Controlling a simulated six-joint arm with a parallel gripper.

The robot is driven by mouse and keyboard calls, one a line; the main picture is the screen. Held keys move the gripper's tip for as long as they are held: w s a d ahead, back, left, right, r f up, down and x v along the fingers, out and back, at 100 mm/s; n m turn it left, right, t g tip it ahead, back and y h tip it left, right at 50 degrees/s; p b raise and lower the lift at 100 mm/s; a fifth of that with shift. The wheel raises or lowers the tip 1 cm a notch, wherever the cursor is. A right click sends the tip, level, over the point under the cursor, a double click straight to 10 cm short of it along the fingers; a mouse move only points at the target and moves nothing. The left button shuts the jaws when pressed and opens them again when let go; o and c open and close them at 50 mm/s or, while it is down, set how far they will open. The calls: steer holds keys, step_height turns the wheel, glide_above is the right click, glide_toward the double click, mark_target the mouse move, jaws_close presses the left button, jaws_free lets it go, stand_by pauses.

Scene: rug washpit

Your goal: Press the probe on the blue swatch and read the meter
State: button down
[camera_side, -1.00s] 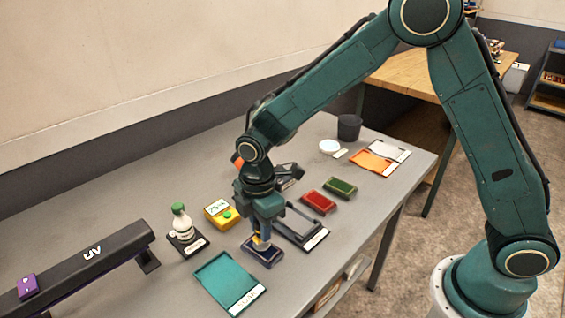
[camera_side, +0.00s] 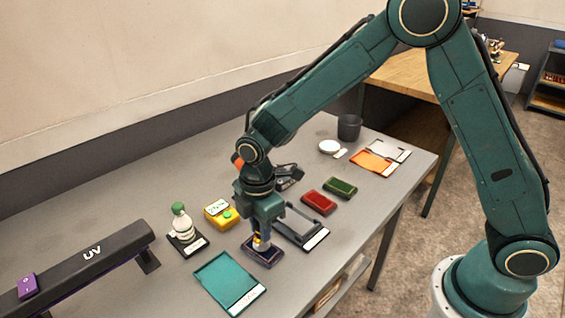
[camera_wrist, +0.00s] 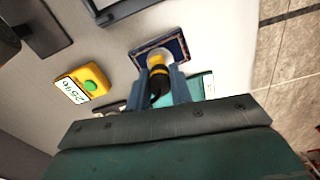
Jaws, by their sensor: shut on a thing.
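My gripper (camera_side: 260,238) is shut on the yellow-and-black probe (camera_side: 258,243), which points down at the blue swatch (camera_side: 271,257). In the wrist view the probe (camera_wrist: 158,75) sits between the fingers, with its pale tip over the middle of the blue swatch (camera_wrist: 180,46). The tip looks to be on or just above the swatch; I cannot tell which. The yellow meter (camera_side: 221,215) with a green button lies left of my gripper. In the wrist view the meter (camera_wrist: 82,85) has lit digits that look like 25 and more, not clearly legible.
A teal tray (camera_side: 213,274) lies in front of the swatch. Red (camera_side: 319,202) and green (camera_side: 341,187) swatches lie to the right, beside a black-framed stand (camera_side: 302,228).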

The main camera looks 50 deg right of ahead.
steer(key=shift+f, duration=0.45)
stand_by(1.1)
steer(key=shift+r, duration=0.1)
steer(key=shift+r, duration=3.45)
